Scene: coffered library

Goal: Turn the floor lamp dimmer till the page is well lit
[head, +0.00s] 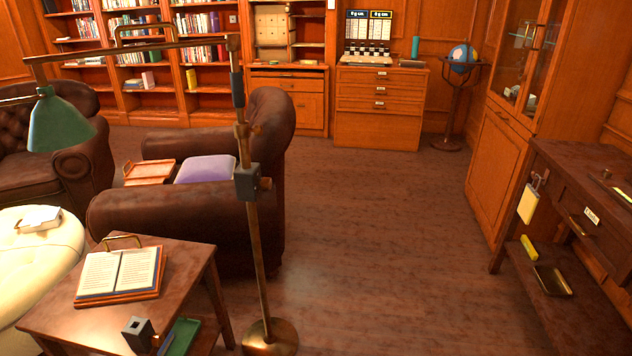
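A brass floor lamp stands in front of me, its pole (257,250) rising from a round base (270,338) on the wood floor. Its arm reaches left to a green shade (60,124) that hangs tilted. A dark box (246,184) on the pole carries a small brownish knob (266,184) on its right side, which looks like the dimmer. An open book (120,270) with printed pages lies on a stand on the small side table (185,262). The pages look fairly bright, but I cannot tell how much light comes from the lamp. Neither of my grippers shows.
A brown leather armchair (190,210) with a purple cushion (206,168) stands behind the pole. A cream ottoman (40,255) is at the left edge. A dark desk (570,190) stands at the right. The floor (380,240) right of the lamp is clear.

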